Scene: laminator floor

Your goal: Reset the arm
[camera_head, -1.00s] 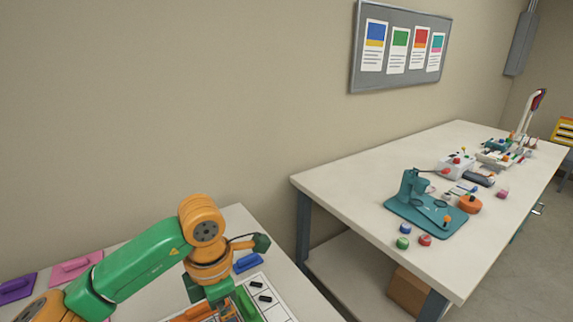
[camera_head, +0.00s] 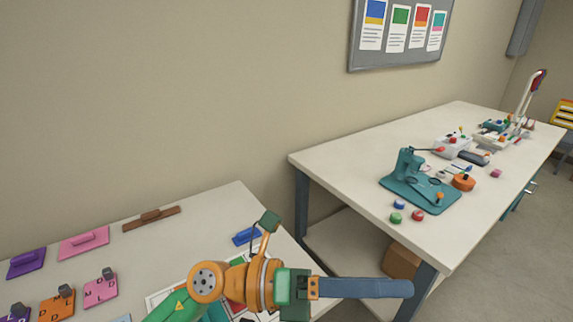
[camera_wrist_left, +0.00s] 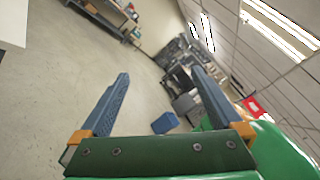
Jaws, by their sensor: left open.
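My left arm comes in from the bottom of the head view, green with orange joints. My left gripper (camera_head: 365,288) points to the right, past the right edge of the near table (camera_head: 222,212), and is seen edge-on. In the left wrist view the gripper (camera_wrist_left: 162,92) shows two blue-grey fingers spread wide apart with nothing between them. Beyond them are floor, far furniture and ceiling lights. My right gripper is not in view.
A second table (camera_head: 340,160) carries a teal press (camera_head: 418,182) and small coloured parts. A gap separates the tables.

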